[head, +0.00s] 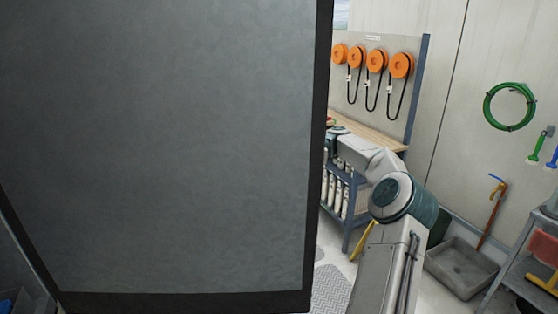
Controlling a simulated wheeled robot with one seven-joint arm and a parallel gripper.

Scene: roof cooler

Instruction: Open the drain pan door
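A large flat grey panel with a dark frame (170,150) fills the left and middle of the head view, very close. It may be the drain pan door, but I cannot tell; no label, handle or hinge shows on it. My arm comes up from the lower right and bends left, and its far end passes out of sight behind the panel's right edge. My gripper is hidden there, so its fingers and anything they touch cannot be seen.
Right of the panel, a workbench (372,139) with orange reels (401,65) above stands against the wall. A green hose (510,106) hangs further right, above a grey floor basin (461,267). A metal shelf (519,278) stands at the right edge. Some floor shows between.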

